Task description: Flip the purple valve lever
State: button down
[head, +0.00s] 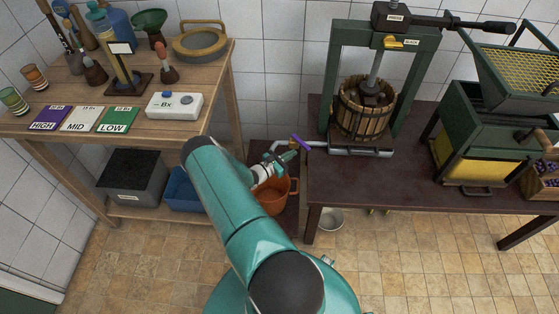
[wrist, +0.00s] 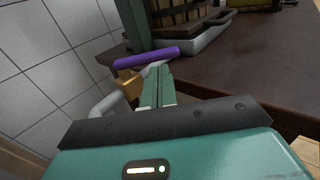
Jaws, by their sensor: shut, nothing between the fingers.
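The purple valve lever (head: 300,142) sits on a grey pipe at the left edge of the dark table, beside the press. In the wrist view the lever (wrist: 146,57) is a purple bar tilted slightly up to the right, above a brass valve body (wrist: 129,84) on the grey pipe (wrist: 105,106). My gripper (head: 291,155) is at the lever, with its fingers shut and empty. In the wrist view the fingertips of my gripper (wrist: 157,72) are just below the lever in the picture. I cannot tell whether they touch it.
The press (head: 383,60) with its slatted basket stands right of the valve on the dark table (head: 400,185). An orange-brown pot (head: 272,196) is below my gripper. A wooden shelf table (head: 215,75) with cards and tools stands at left. A metal bucket (head: 330,219) is on the floor.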

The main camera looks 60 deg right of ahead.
aim_at(303, 147)
jog(key=shift+x, duration=1.85)
